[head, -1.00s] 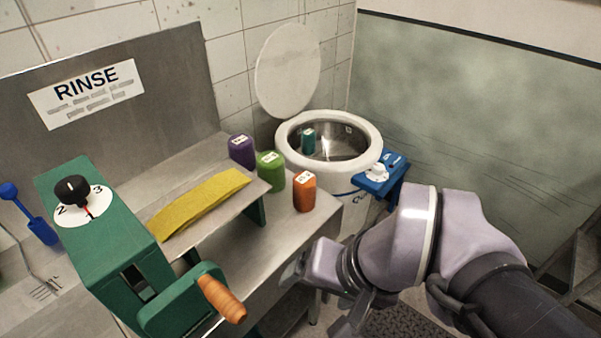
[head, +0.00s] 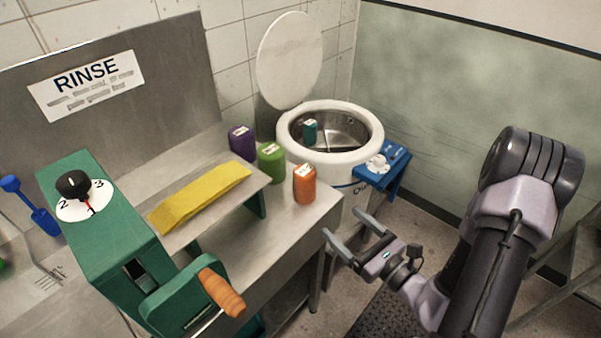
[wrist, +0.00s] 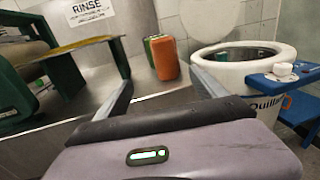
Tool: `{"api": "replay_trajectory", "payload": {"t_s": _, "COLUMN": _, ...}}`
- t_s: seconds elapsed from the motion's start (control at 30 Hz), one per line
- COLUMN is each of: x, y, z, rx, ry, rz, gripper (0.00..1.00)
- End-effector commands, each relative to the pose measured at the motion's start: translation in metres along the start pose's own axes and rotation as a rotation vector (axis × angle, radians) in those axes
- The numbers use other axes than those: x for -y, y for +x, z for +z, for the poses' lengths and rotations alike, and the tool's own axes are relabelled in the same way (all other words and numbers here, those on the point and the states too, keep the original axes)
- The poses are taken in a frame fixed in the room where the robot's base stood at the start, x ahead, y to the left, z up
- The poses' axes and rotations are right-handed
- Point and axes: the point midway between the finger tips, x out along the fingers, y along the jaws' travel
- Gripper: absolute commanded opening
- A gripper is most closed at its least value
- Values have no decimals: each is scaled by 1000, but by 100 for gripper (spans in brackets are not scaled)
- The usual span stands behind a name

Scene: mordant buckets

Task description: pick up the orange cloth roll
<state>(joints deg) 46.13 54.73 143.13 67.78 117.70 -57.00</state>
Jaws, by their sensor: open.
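The orange cloth roll (head: 304,184) stands upright near the right end of the steel bench, with a pale label on top. It also shows in the wrist view (wrist: 164,59), ahead of the jaws and between them. My gripper (head: 345,226) is open and empty, off the bench's right edge, to the right of and nearer than the roll. Its two fingers show in the wrist view (wrist: 165,85), apart and touching nothing.
A green roll (head: 271,163) and a purple roll (head: 242,142) stand behind the orange one. A white round tub (head: 372,137) with a raised lid holds a teal roll (head: 310,131). A green cranked machine (head: 110,235) and a yellow cloth (head: 200,197) are left. A blue shelf (head: 385,168) is beside the tub.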

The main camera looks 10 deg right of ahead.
Motion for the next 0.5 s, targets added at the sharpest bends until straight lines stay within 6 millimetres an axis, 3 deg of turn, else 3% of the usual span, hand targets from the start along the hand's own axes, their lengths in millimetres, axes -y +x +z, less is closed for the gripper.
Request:
{"api": "replay_trajectory", "payload": {"t_s": 0.07, "x": 4, "y": 8, "z": -6, "rx": -4, "ry": 6, "rz": -19, "gripper": 81}}
{"api": "replay_trajectory", "payload": {"t_s": 0.33, "x": 3, "y": 88, "z": -5, "rx": 0, "ry": 2, "rz": -12, "gripper": 81}}
{"api": "replay_trajectory", "payload": {"t_s": 0.5, "x": 5, "y": 116, "z": -4, "rx": -2, "ry": 5, "rz": -15, "gripper": 81}}
